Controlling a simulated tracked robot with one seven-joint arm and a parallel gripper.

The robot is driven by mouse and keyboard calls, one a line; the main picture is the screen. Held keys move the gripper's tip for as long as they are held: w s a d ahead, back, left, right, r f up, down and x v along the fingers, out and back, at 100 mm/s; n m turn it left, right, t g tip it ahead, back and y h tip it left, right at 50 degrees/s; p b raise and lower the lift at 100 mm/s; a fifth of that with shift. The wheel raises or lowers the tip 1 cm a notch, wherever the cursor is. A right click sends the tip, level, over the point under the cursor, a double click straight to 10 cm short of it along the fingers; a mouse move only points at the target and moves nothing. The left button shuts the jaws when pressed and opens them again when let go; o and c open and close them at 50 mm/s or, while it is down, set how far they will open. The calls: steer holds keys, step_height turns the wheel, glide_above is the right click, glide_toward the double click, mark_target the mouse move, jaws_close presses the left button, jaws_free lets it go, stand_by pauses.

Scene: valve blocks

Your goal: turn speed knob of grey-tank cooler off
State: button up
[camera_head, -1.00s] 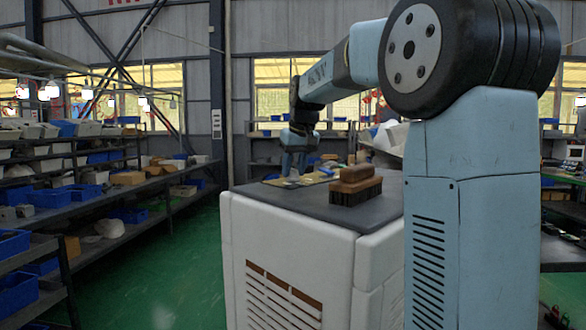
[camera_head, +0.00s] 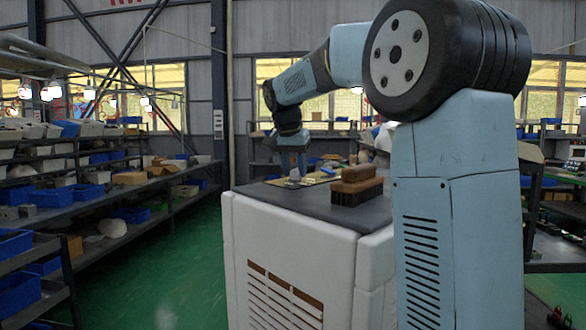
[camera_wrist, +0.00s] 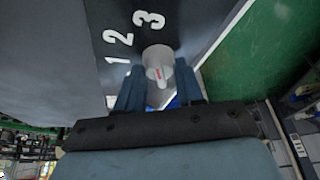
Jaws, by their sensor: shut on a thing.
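In the wrist view a pale grey, tapered knob (camera_wrist: 158,61) with a red mark sits on a dark panel (camera_wrist: 118,18). White numerals 1, 2 and 3 (camera_wrist: 149,19) are printed beside it, to its left and above. The two dark blue fingers of my gripper (camera_wrist: 160,88) are on either side of the knob and shut on it. The red mark shows on the knob's face between the fingers. In the head view my gripper (camera_head: 291,172) is small, low over the far part of a dark top, and the knob cannot be made out there.
A white cabinet (camera_head: 300,245) with a dark top stands ahead. A wooden brush (camera_head: 357,188) lies on that top near my arm. Shelves with blue bins (camera_head: 70,195) line the left. Green floor (camera_head: 180,265) is clear between shelves and cabinet.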

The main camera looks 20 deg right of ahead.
steer(key=shift+a+m, duration=0.1)
steer(key=shift+m, duration=0.3)
steer(key=o, duration=1)
steer(key=v, duration=1.3)
steer(key=shift+w+a+r, duration=0.1)
steer(key=shift+a+r, duration=0.05)
steer(key=shift+r, duration=0.15)
